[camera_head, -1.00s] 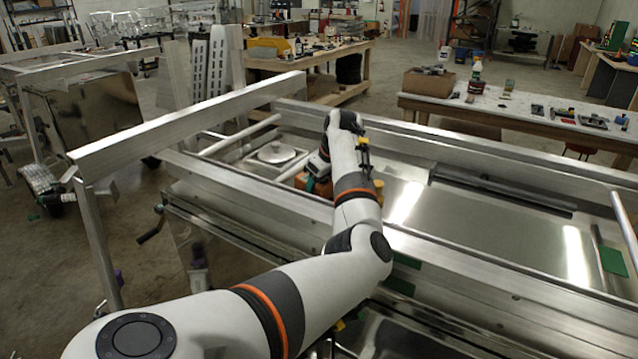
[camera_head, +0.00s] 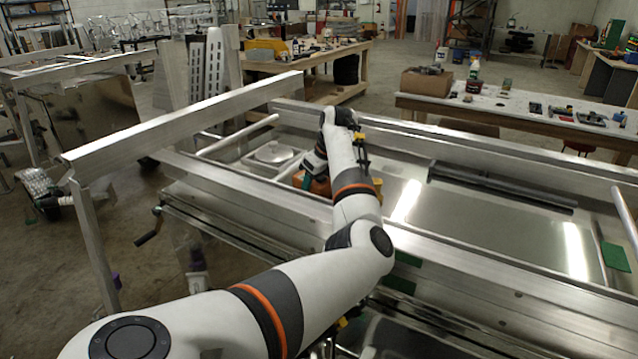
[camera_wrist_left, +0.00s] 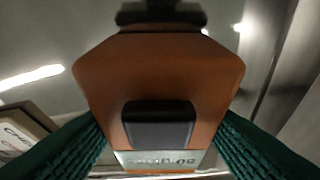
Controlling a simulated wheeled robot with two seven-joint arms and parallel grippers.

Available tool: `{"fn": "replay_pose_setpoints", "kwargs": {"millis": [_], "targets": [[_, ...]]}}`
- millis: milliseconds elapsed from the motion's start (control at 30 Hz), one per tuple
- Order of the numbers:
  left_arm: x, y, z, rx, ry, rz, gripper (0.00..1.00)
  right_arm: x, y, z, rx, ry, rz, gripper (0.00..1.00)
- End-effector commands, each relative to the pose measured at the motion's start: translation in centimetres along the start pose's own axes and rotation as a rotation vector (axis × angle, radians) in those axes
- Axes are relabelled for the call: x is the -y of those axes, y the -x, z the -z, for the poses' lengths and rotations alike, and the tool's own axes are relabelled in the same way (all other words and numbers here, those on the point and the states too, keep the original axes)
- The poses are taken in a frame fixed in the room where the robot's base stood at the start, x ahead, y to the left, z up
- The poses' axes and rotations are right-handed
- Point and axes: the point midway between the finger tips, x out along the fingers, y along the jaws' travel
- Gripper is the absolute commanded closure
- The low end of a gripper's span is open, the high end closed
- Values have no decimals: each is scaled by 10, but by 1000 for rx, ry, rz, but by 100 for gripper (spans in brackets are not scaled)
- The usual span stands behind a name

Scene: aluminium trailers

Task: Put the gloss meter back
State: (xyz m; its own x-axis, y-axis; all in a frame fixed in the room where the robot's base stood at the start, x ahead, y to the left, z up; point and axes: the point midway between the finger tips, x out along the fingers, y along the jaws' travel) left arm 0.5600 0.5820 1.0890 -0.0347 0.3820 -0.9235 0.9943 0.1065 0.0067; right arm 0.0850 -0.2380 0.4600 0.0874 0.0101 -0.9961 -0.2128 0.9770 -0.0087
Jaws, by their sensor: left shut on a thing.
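The gloss meter is the orange body that fills the middle of the left wrist view (camera_wrist_left: 160,80). In the head view an orange part of the gloss meter (camera_head: 319,187) shows beside my left wrist, over the trailer bed (camera_head: 465,235); the arm hides most of the gripper. I cannot tell whether the meter touches the surface below. My right gripper is not in view.
Metal side rails (camera_head: 245,190) run along the trailer on both sides of the arm. A round silvery part (camera_head: 273,152) sits left of the gripper. Dark bars (camera_head: 500,190) lie on the bed to the right. A green pad (camera_head: 615,257) is at far right.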

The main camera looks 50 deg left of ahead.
Motion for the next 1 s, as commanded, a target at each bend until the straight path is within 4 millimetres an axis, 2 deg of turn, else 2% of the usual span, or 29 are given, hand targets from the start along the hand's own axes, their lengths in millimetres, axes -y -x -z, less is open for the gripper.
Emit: {"fn": "replay_pose_setpoints", "kwargs": {"millis": [33, 233, 267, 400, 867, 1000], "targets": [[6, -2, 11, -18, 18, 7, 74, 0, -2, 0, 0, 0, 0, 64], [7, -2, 11, -17, 18, 10, 75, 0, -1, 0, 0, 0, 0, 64], [7, -2, 11, -17, 18, 10, 44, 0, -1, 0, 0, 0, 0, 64], [7, -2, 10, -15, 16, 11, 21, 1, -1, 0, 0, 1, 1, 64], [4, -2, 6, -8, 9, 8, 20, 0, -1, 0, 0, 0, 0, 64], [3, 7, 5, -8, 9, 5, 20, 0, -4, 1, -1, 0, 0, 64]]}}
